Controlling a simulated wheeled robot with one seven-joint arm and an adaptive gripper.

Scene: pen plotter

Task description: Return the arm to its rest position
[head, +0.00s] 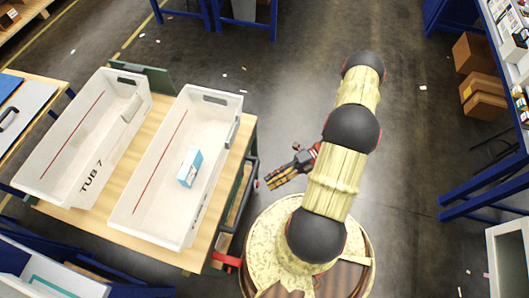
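My arm (333,180) rises from my round base at the bottom middle and runs up the picture, with cream links and dark grey joints. It bends at the top dark joint, and the links beyond that are mostly hidden behind the upper ones. My gripper (273,182) shows left of the arm, dark with yellow finger parts and pointing left and down toward the bench side. It looks small and low beside my base. Nothing shows between its fingers, but their gap is too small to make out. It appears apart from the bench and tubs.
A wooden bench (202,250) on the left carries two white tubs (100,112); the right tub (222,150) holds a blue-and-white box (190,167). A dark handle rail (241,195) borders the bench near my gripper. Blue shelving with cardboard boxes (473,55) stands right. Open floor lies between.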

